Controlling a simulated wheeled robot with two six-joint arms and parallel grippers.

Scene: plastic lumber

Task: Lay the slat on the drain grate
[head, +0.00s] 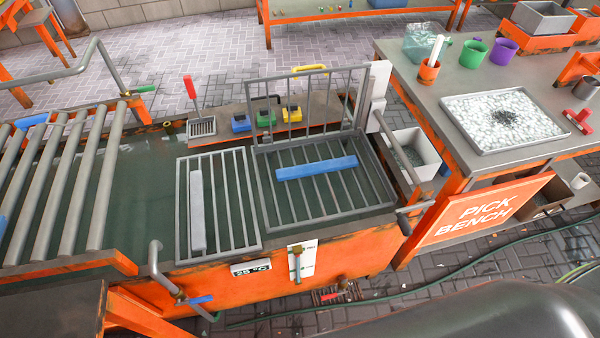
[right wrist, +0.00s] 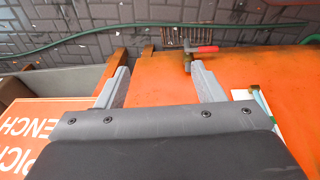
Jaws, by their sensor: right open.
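A blue slat (head: 316,167) lies across the bars of a grey barred basket (head: 262,195) with a raised barred lid, in the head view. A light grey slat (head: 198,210) lies lengthwise on a flat grey grate (head: 240,190) to the left of that basket. I cannot tell from the pictures which slat or rack the task names. My right gripper (right wrist: 160,66) is open and empty in the right wrist view, above the orange tank front, with no slat between its fingers. My left gripper is not in view.
Grey rollers (head: 100,190) run along the left of the orange tank. The pick bench (head: 425,75) on the right holds a tray of white pellets (head: 475,120) and several cups. A red-handled valve (right wrist: 200,50) and a green hose (right wrist: 130,32) show below my right gripper.

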